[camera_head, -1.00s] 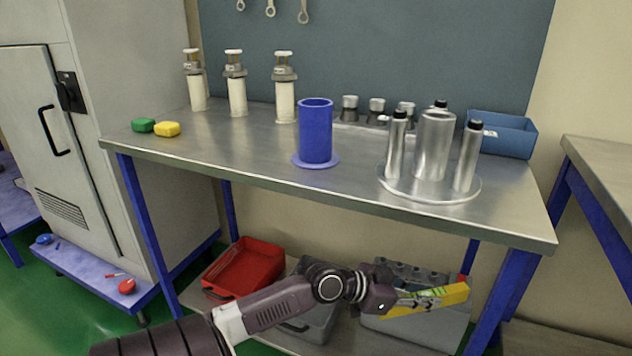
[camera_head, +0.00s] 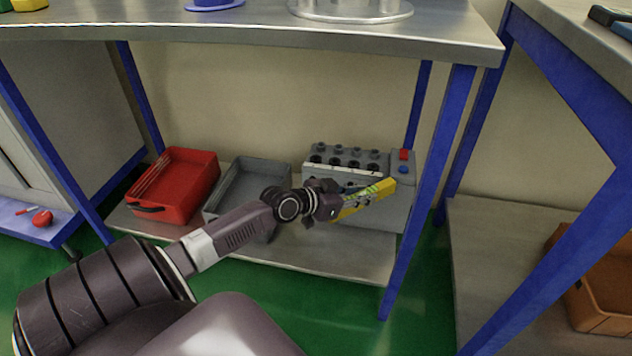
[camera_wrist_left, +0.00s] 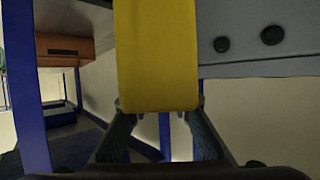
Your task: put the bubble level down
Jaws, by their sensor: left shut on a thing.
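The bubble level (camera_head: 381,188) is a yellow bar held in my left gripper (camera_head: 345,203). In the head view it points up and to the right, in front of a grey box with black knobs on the lower shelf. In the left wrist view the yellow bubble level (camera_wrist_left: 155,50) fills the upper middle, with the two fingers of my left gripper (camera_wrist_left: 158,112) on either side of its near end. My fingers are partly hidden in the head view. My right gripper is in neither view.
The lower shelf (camera_head: 300,258) holds a red bin (camera_head: 180,190), a grey bin (camera_head: 225,193) and the grey knobbed box (camera_head: 345,158). The steel tabletop (camera_head: 440,30) is above. A blue table leg (camera_head: 425,200) stands right of the level. An orange bin (camera_head: 590,300) is at far right.

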